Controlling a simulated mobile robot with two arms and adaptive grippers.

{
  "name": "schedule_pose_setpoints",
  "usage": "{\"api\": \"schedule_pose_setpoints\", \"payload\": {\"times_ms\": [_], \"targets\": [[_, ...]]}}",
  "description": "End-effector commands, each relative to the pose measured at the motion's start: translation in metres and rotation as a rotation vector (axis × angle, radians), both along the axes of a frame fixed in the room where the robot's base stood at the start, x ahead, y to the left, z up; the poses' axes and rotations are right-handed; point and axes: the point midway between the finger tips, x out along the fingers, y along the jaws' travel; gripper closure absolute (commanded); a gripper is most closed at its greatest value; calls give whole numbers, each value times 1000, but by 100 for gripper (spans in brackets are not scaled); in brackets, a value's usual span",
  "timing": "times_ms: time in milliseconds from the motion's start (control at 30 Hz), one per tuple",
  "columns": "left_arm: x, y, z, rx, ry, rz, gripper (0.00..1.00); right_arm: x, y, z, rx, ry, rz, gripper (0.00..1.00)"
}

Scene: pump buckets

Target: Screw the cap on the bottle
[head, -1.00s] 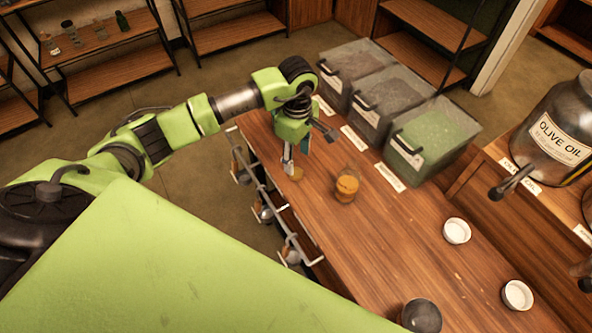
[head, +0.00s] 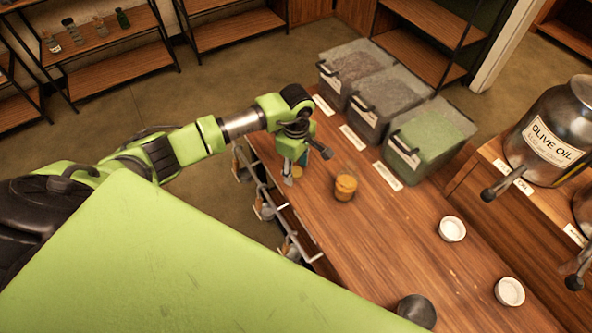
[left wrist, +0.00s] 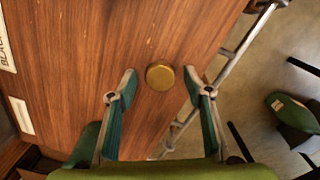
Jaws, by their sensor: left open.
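The cap is a small round gold disc (left wrist: 160,77) lying on the wooden table, seen from above in the left wrist view. In the head view it is a small tan spot (head: 297,172) beside my left gripper (head: 288,176). In the left wrist view my left gripper (left wrist: 160,74) is open, one fingertip on each side of the cap with gaps between. The bottle (head: 345,188), a small jar with orange-brown contents, stands on the table to the right of the gripper in the head view. I do not see the bottle in the left wrist view. My right gripper is not in view.
Three bins, one with green contents (head: 430,135), stand along the far table edge behind labels. Two white dishes (head: 452,229) and a dark round object (head: 416,311) are at the near right. A metal rail (head: 290,228) runs along the left edge. An olive oil container (head: 548,140) stands right.

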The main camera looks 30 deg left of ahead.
Motion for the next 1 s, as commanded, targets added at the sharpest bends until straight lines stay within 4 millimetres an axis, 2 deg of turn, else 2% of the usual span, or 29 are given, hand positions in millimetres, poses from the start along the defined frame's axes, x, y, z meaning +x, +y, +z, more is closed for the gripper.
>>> {"api": "schedule_pose_setpoints", "payload": {"times_ms": [133,200,300,733,867,1000], "targets": [[0,0,0,0,0,0,54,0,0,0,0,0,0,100],[0,0,0,0,0,0,67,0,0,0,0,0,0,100],[0,0,0,0,0,0,80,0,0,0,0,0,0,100],[1,0,4,1,-1,0,81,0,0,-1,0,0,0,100],[1,0,14,0,-2,-1,81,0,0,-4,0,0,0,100],[-1,0,33,1,-3,-3,81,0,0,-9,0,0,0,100]]}}
